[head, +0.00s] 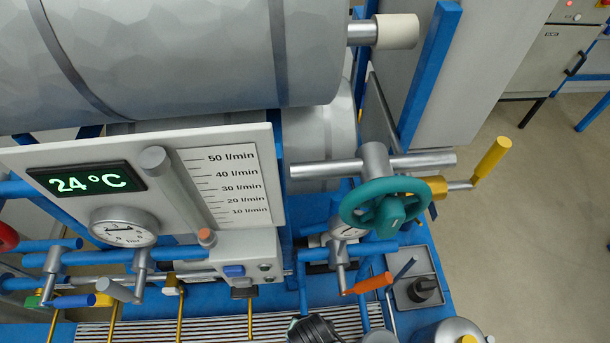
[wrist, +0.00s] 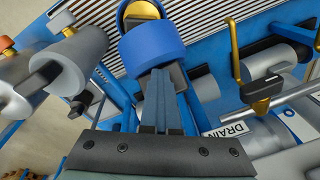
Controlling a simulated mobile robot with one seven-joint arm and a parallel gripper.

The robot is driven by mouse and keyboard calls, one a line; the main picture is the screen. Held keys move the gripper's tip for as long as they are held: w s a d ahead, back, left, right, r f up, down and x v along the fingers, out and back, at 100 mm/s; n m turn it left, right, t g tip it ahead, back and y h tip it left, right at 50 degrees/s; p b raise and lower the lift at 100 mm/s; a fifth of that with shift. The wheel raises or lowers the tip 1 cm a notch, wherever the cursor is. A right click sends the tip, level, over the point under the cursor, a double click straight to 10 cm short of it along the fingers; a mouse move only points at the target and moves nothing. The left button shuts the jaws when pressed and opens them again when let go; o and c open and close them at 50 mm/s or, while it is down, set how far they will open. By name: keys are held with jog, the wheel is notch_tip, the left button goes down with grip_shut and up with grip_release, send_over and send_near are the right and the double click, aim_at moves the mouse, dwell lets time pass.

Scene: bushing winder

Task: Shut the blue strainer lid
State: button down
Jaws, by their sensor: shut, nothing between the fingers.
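The blue lid (wrist: 155,42) shows in the wrist view at the top centre as a thick round blue cap. A gold-coloured part (wrist: 142,11) shows at its far side. My gripper (wrist: 165,76) is shut and empty, with its fingertips at the near side of the blue lid. Whether the fingertips touch the lid cannot be told. The fingers hide part of what lies below it. In the head view I cannot make out the lid. A dark part at the bottom edge there may be my gripper, with its fingers out of sight.
A teal handwheel (head: 385,207) and an orange-handled valve (head: 373,284) stand on the right of the rig. A gauge panel (head: 250,170) is at centre left. In the wrist view, grey cylinders (wrist: 75,62) stand left and a gold handle (wrist: 239,45) right.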

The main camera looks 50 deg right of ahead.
jog(key=shift+g+y, duration=0.5)
jog(key=shift+g, duration=0.2)
jog(key=s+a+f, duration=0.1)
jog(key=s+f, duration=0.1)
jog(key=s+a+f, duration=0.2)
jog(key=shift+a, duration=0.25)
notch_tip(320, 180, up, 2)
jog(key=shift+w+a+r+p, duration=0.1)
jog(key=shift+r+p, duration=0.05)
jog(key=shift+p, duration=1.1)
jog(key=shift+w+r+p, duration=0.15)
jog(key=shift+r+p, duration=0.2)
jog(key=shift+w+d+r+p, duration=0.3)
jog(key=shift+r+p, duration=0.2)
jog(key=shift+p, duration=0.1)
jog(key=shift+w+d+r+p, duration=0.2)
jog(key=shift+d+r+p, duration=0.05)
jog(key=shift+r+p, duration=0.25)
jog(key=shift+r, duration=0.2)
jog(key=shift+s+a+r, duration=0.1)
jog(key=shift+s+r, duration=0.1)
jog(key=shift+r, duration=0.55)
jog(key=shift+w+a+r, duration=0.1)
jog(key=shift+r, duration=0.1)
